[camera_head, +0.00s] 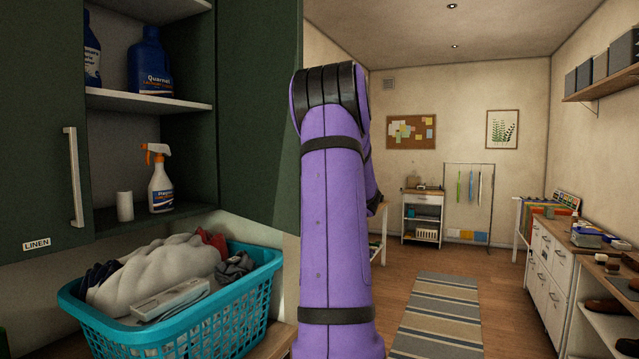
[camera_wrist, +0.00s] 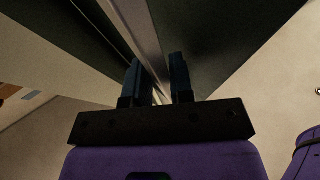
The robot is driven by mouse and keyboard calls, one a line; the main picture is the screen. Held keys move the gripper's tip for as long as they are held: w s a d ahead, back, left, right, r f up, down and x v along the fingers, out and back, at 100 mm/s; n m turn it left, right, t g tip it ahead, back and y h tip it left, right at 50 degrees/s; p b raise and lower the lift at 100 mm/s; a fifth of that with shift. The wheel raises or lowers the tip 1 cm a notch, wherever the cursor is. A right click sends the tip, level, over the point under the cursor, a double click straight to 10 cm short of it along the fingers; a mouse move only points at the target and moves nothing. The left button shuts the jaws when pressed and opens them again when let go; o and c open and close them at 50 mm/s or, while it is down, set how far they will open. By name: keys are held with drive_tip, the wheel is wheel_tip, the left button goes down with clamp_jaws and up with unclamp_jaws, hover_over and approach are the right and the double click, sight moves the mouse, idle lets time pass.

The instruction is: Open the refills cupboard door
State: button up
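The dark green wall cupboard stands open in the head view, with its white shelves (camera_head: 150,101) exposed. A green door panel (camera_head: 258,110) on its right side stands swung out toward me; its far edge is behind my arm. I see no label on this panel. The left door (camera_head: 35,120) carries a LINEN label (camera_head: 36,244) and a vertical pale handle (camera_head: 73,177). My gripper is hidden in the head view. In the wrist view my gripper (camera_wrist: 157,70) has its two dark fingers apart, with a pale strip beside a green panel (camera_wrist: 215,40) running between them. I cannot tell whether they touch it.
A blue bottle (camera_head: 150,65) and a spray bottle (camera_head: 160,182) stand on the shelves. A turquoise laundry basket (camera_head: 190,332) full of cloths sits below the cupboard. The floor with a striped rug (camera_head: 440,310) is open to the right; white drawers (camera_head: 550,265) line the right wall.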

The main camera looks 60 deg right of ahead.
drive_tip(key=v, duration=1)
idle(0.5)
drive_tip(key=shift+s+d+f, duration=0.1)
drive_tip(key=shift+s, duration=0.05)
idle(0.5)
